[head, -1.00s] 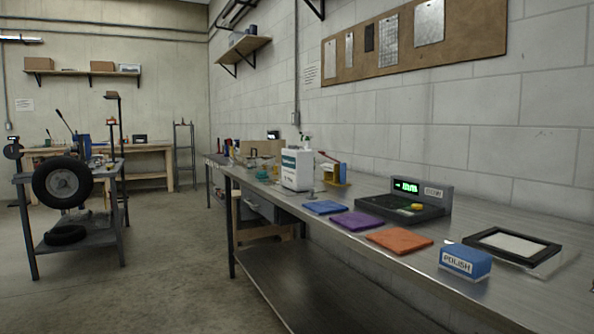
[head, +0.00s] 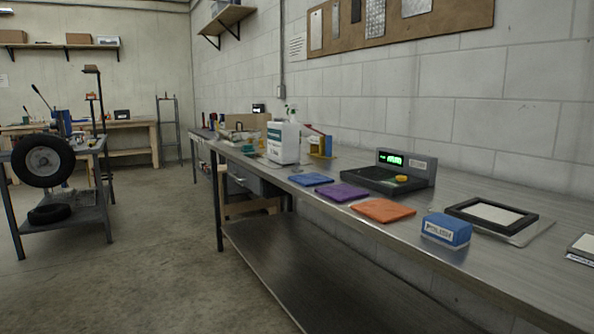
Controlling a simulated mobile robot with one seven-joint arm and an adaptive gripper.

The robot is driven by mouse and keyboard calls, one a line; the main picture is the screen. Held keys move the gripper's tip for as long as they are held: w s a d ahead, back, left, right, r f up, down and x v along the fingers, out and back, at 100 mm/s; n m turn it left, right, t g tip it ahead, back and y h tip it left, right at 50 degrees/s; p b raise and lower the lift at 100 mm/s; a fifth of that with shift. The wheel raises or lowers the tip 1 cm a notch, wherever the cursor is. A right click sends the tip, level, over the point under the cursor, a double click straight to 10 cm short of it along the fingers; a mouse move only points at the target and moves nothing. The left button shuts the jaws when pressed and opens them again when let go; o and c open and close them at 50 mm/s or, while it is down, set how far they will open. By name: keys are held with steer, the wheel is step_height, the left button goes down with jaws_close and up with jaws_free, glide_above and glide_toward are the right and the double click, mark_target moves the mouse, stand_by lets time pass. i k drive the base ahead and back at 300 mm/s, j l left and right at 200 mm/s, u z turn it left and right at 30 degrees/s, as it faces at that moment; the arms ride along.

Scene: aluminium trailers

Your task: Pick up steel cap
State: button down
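I cannot pick out a steel cap with certainty in the head view. The long steel workbench (head: 300,230) runs from the right foreground to the back. On it stand a white jug (head: 283,143) and a dark scale (head: 365,179) with a lit green display. A small yellow piece (head: 401,178) lies on the scale. Small items farther back along the bench are too small to tell apart. My gripper is not in view.
Blue (head: 311,179), purple (head: 342,192) and orange (head: 383,210) cloths, a blue polish block (head: 446,230) and a black-framed pad (head: 491,213) lie along the bench. A cart with a tyre (head: 43,160) stands left. The concrete floor (head: 150,270) between is clear.

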mark_target(298, 169)
steer(key=i+j+z, duration=0.2)
steer(key=i+j, duration=0.25)
steer(key=i+j+z, duration=0.2)
steer(key=i+j, duration=0.35)
steer(key=i+j+z, duration=0.2)
steer(key=i+j, duration=0.25)
steer(key=j, duration=0.15)
steer(key=i+j+z, duration=0.25)
steer(key=i+j, duration=0.4)
steer(key=j, duration=0.15)
steer(key=i, duration=0.3)
